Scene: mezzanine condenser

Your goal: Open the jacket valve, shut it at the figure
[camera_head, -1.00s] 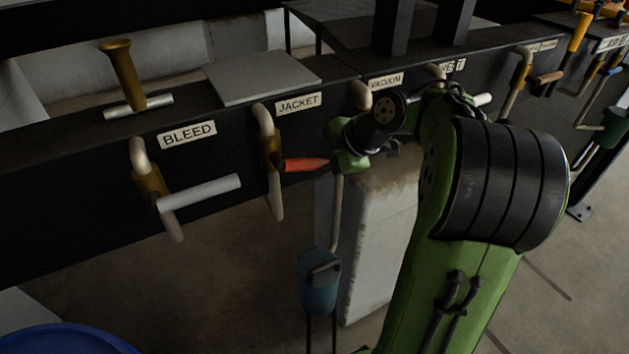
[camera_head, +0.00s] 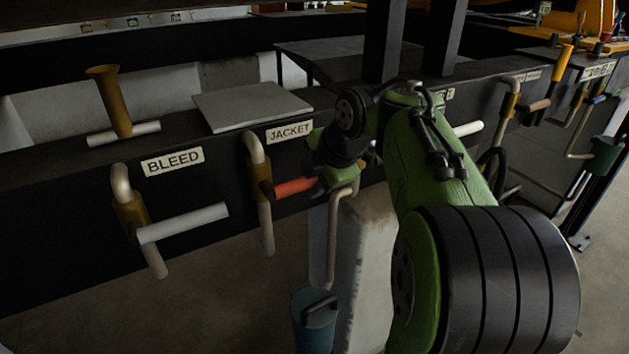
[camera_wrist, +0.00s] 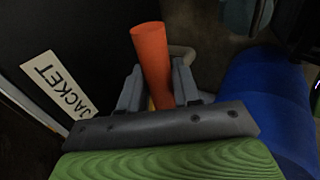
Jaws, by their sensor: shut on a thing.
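The jacket valve (camera_head: 257,176) is a brown body on a pale bent pipe, under the JACKET label (camera_head: 289,132). Its orange-red handle (camera_head: 294,187) points right, tilted slightly up at that end. My gripper (camera_wrist: 157,88) is shut on this handle. In the wrist view the orange handle (camera_wrist: 150,55) stands between the two grey fingers, and the JACKET label (camera_wrist: 60,85) is to the left. In the head view my wrist hides the fingertips and the handle's outer end. I see no readable figure or gauge.
The bleed valve (camera_head: 132,215) with its white handle (camera_head: 183,222) is to the left. A teal bucket (camera_head: 313,325) hangs below, right of the jacket pipe. A pale block (camera_head: 365,255) stands behind it. A blue rounded object (camera_wrist: 268,105) fills the wrist view's right side.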

